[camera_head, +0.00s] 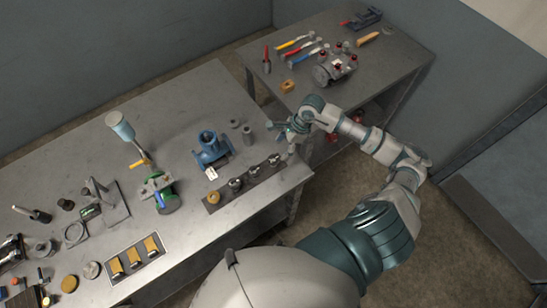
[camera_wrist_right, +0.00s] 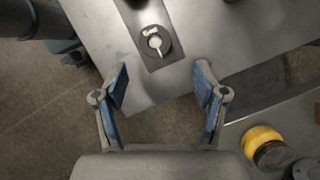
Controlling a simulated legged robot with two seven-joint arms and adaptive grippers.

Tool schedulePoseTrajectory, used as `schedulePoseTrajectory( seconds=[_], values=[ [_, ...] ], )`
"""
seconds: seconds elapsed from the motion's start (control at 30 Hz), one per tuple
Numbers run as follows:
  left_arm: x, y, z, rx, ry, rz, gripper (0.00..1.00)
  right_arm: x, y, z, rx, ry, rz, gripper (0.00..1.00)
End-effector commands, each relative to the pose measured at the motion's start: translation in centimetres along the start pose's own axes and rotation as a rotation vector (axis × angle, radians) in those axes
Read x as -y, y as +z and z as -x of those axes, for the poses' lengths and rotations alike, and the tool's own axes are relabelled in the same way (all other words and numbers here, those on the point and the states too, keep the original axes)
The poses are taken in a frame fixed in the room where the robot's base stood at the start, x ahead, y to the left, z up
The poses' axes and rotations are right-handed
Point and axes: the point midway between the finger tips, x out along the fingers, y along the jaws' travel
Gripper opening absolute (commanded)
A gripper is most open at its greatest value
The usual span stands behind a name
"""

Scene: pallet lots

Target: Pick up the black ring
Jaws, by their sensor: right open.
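A dark, ring-shaped piece (camera_wrist_right: 144,46) with a pale centre and a small light tag sits near the end of a dark strip in the right wrist view. It seems to match the end piece (camera_head: 274,160) on the strip in the head view. I cannot tell for sure that it is the black ring. My right gripper (camera_head: 283,131) is above the right edge of the near table. Its two blue-padded fingers (camera_wrist_right: 160,78) are spread apart with nothing between them. The dark piece is beyond the fingertips, apart from them. My left gripper is not in view.
The near metal table (camera_head: 105,160) holds a blue vise-like fixture (camera_head: 211,148), a green-based tool (camera_head: 165,195) and a thin ring (camera_head: 75,232).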

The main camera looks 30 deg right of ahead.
Motion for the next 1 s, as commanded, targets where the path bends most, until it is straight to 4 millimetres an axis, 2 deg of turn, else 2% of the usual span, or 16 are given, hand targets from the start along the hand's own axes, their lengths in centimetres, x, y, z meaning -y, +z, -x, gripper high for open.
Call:
schedulePoseTrajectory(
  seconds=[0.2,0.37,0.5,0.77,1.0],
  values=[
    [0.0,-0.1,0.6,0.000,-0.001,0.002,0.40,-0.2,0.1,-1.6,0.002,0.001,0.001,0.71],
    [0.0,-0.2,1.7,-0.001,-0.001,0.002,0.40,-0.4,0.5,-4.1,0.003,0.003,-0.001,0.71],
    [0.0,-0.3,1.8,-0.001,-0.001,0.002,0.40,-0.3,0.3,-5.9,0.002,0.002,-0.001,0.71],
    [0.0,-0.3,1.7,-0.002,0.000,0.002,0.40,-0.3,0.2,-6.2,0.000,-0.001,0.001,0.71],
    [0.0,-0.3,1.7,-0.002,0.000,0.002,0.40,-0.3,0.2,-6.2,0.000,-0.001,0.001,0.16]
  ],
)
